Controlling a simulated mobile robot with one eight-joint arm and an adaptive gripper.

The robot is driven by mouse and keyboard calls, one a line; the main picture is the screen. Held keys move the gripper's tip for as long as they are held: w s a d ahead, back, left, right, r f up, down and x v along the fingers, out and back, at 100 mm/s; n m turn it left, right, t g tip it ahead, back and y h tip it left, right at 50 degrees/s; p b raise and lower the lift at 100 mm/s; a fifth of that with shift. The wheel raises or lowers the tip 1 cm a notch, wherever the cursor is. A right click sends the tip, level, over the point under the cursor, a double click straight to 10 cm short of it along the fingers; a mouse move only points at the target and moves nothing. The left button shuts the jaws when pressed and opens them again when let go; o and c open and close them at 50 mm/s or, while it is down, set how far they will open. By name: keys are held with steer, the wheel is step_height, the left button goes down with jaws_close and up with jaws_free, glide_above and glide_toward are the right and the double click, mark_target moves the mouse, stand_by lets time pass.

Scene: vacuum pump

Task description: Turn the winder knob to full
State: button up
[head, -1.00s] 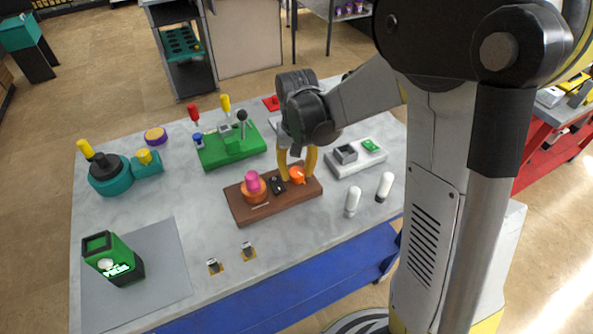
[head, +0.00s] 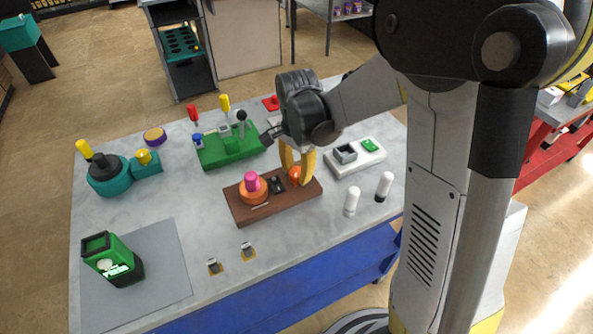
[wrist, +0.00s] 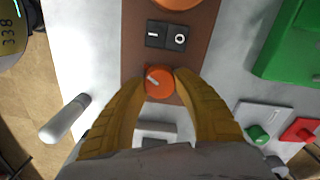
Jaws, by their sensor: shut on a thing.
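The orange winder knob (head: 295,175) stands at the right end of a brown board (head: 236,211) on the grey table. In the wrist view the knob (wrist: 159,86) is round from above, with a pale mark pointing to the upper left. My gripper (head: 297,180) points down over it, and its yellow fingers are closed on the knob's two sides. In the wrist view the fingertips of my gripper (wrist: 160,80) sit left and right of the knob. The fingers partly hide the knob in the head view.
A green lever block (head: 233,148) stands behind, a white block (head: 357,158) to the right, and two white cylinders (head: 351,201) in front.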

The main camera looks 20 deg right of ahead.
mark_target(297, 172)
steer(key=m, duration=0.5)
steer(key=shift+m, duration=0.3)
stand_by(0.4)
steer(key=o, duration=0.9)
step_height(297, 172, up, 12)
steer(key=shift+s, duration=0.1)
